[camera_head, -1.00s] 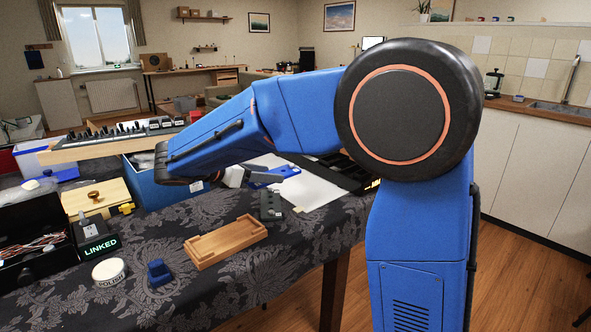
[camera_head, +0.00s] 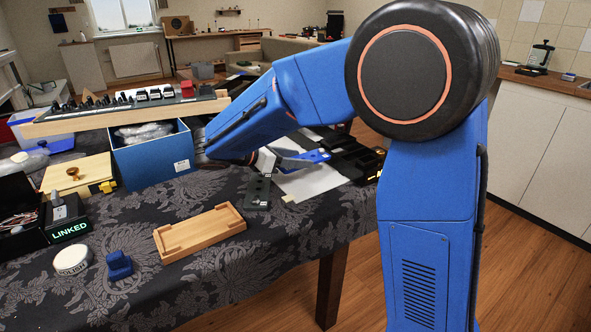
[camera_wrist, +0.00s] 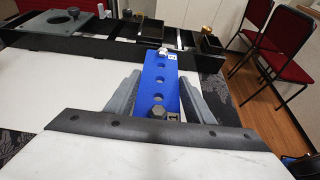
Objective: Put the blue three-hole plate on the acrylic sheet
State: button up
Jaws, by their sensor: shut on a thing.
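The blue three-hole plate (camera_wrist: 158,85) is between the jaws of my gripper (camera_wrist: 155,100) in the wrist view. Its holes face the camera, and a bolt head shows at each end. In the head view the blue plate (camera_head: 303,160) shows at the end of my gripper (camera_head: 275,163). A white sheet (camera_head: 311,182), which looks like the acrylic sheet, lies on the table below it. It also shows in the wrist view (camera_wrist: 75,98). I cannot tell whether the plate touches the sheet.
A black compartment tray (camera_head: 355,160) borders the sheet at the right. A dark grey plate (camera_head: 258,192) lies left of the sheet. A wooden tray (camera_head: 200,233) is nearer, and a blue box (camera_head: 152,160) stands to the left. Red chairs (camera_wrist: 280,40) stand beyond the table.

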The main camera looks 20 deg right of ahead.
aim_at(296, 178)
jog(key=shift+f, duration=2)
jog(key=shift+f, duration=0.1)
jog(key=o, duration=1.1)
jog(key=shift+o, duration=0.2)
